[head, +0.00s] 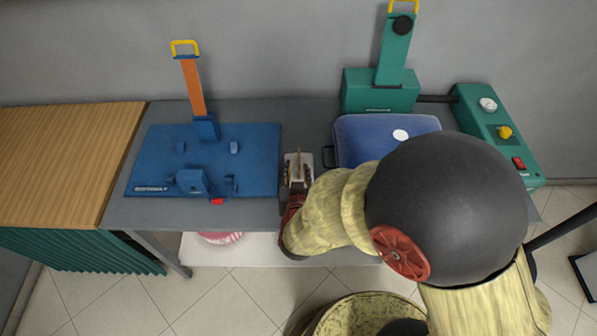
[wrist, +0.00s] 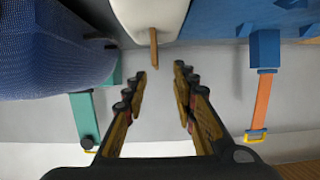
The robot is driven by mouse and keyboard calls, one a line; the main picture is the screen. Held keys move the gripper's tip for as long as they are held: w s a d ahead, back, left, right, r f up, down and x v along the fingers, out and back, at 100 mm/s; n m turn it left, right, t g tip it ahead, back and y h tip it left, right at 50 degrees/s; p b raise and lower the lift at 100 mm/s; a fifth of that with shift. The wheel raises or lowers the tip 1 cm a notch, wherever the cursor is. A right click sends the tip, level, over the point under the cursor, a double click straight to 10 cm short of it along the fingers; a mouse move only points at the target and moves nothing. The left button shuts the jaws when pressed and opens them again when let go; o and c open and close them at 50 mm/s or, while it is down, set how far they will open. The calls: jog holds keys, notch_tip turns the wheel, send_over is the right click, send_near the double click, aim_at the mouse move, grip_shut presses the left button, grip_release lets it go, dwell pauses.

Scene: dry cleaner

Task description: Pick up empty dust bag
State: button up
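A pale, cream object with a thin brown stick-like part is the only thing by my fingers that could be the empty dust bag (wrist: 150,14). I cannot tell for certain that it is. In the head view it (head: 299,159) lies on the grey table between the blue board and the blue padded press. My gripper (wrist: 160,72) is open, with a clear gap and nothing between the fingers. The brown stick points toward that gap, just beyond the fingertips. In the head view my arm hides part of the gripper (head: 297,177).
The blue board (head: 155,155) with raised parts is on the left. The padded press (head: 360,135) and a green control unit (head: 510,135) are on the right. A pink striped item (head: 220,238) is on the white lower shelf (head: 260,250). A wooden counter (head: 60,150) is far left.

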aim_at(299, 162)
jog(key=shift+w+d+f, duration=0.1)
jog(key=shift+w+f, duration=0.05)
jog(key=b+x, duration=0.1)
jog(key=x, duration=0.1)
jog(key=b+x, duration=0.1)
jog(key=x, duration=0.2)
jog(key=b+x, duration=0.1)
jog(key=x, duration=0.1)
jog(key=shift+w+d+f, duration=0.2)
jog(key=shift+d+f, duration=0.05)
jog(key=shift+d, duration=0.05)
jog(key=shift+c, duration=1.2)
jog(key=c, duration=0.4)
jog(key=shift+r, duration=0.1)
grip_shut()
